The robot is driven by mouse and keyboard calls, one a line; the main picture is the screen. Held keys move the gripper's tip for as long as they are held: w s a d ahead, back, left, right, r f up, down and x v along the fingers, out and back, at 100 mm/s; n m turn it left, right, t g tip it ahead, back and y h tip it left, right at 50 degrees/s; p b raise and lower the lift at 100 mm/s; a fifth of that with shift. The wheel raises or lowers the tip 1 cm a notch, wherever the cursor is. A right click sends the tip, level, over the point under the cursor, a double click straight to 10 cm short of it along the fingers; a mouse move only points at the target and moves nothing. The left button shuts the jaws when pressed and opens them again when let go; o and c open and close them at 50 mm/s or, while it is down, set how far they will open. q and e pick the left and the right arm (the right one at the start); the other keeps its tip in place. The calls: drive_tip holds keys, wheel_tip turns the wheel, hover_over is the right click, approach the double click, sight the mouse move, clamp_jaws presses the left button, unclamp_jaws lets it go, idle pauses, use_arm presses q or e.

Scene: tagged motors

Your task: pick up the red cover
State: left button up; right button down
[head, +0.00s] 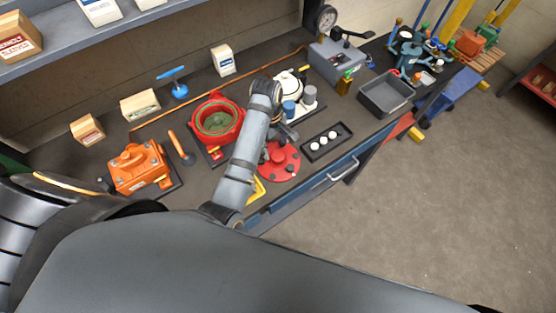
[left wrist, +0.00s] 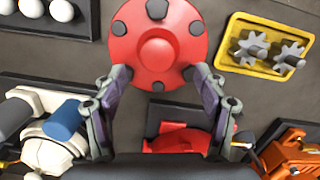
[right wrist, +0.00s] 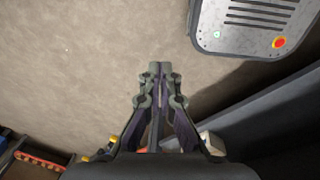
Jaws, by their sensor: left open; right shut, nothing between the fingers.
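The red cover (head: 279,163) is a round red disc with a raised centre and dark knobs around its rim. It lies on the workbench near the front edge, partly hidden by my left arm in the head view. In the left wrist view the red cover (left wrist: 158,42) is straight ahead, just beyond the fingertips. My left gripper (left wrist: 162,78) is open and empty, with one finger toward each side of the cover's near edge. It also shows in the head view (head: 284,136), above the cover. My right gripper (right wrist: 158,70) is shut and empty, over bare floor.
A red housing (head: 217,119) stands left of the cover. A black tray with white balls (head: 326,141) is to its right, and a yellow tray with gears (left wrist: 262,47) is close by. A white motor part (head: 289,84), an orange motor (head: 138,168) and a grey bin (head: 387,95) also occupy the bench.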

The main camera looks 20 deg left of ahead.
sight(278, 155)
use_arm(q)
wheel_tip(278, 155, down, 2)
drive_tip(key=shift+w+d+f+p, duration=0.15)
drive_tip(key=shift+f+p, duration=0.1)
drive_tip(key=shift+p, duration=0.55)
drive_tip(key=f, duration=0.3)
drive_tip(key=shift+s+d+f+p, duration=0.15)
drive_tip(key=shift+s+d+p, duration=0.15)
drive_tip(key=shift+p, duration=0.1)
drive_tip(key=shift+w+f, duration=0.1)
drive_tip(key=shift+f, duration=0.1)
drive_tip(key=c, duration=0.8)
clamp_jaws()
drive_tip(key=shift+r, duration=0.15)
use_arm(e)
drive_tip(key=w+r, duration=0.2)
drive_tip(key=r, duration=0.1)
drive_tip(key=shift+w+a, duration=0.2)
drive_tip(key=shift+w, duration=0.05)
